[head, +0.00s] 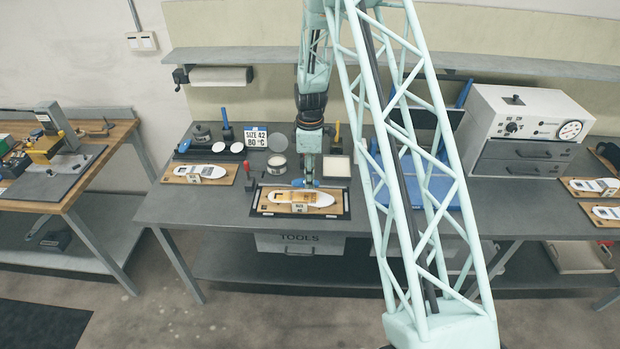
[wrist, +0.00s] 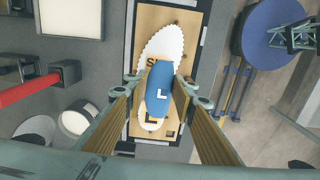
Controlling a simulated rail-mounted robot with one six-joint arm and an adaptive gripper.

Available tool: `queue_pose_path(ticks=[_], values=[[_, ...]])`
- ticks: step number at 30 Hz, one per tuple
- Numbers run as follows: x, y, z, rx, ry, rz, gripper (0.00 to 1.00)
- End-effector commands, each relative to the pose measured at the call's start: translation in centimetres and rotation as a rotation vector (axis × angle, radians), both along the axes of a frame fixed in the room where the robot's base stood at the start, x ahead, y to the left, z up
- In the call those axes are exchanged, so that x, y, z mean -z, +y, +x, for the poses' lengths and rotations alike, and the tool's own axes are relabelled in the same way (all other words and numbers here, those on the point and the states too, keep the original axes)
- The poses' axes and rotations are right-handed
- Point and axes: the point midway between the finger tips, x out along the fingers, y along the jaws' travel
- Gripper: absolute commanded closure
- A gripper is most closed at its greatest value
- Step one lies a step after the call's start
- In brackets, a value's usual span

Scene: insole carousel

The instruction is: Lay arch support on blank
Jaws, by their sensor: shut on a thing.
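My gripper (wrist: 160,88) is shut on the blue arch support (wrist: 158,84), an elongated rounded piece with a white "L" on it. In the wrist view the support covers the middle and part of the lower end of the white blank (wrist: 163,42). In the head view my gripper (head: 305,178) points down, and the support appears just above the blank (head: 285,196). The size of any gap is hard to tell. The blank lies on a wooden board (head: 268,208) in a dark frame, with a small label block in front.
Another white insole on a board (head: 182,180) lies to the left. A red-handled tool (head: 248,170) and round tins (head: 277,165) stand close behind and left. A light square tray (head: 336,166) is behind right. A white machine (head: 530,125) stands far right.

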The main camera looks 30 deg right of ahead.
Motion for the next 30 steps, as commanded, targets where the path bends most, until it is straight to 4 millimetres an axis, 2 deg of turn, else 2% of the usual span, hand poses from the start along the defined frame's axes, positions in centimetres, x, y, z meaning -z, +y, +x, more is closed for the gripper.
queue_pose_path(ticks=[30], values=[[5.4,0.0,0.0,0.0,0.0,0.0,0.82]])
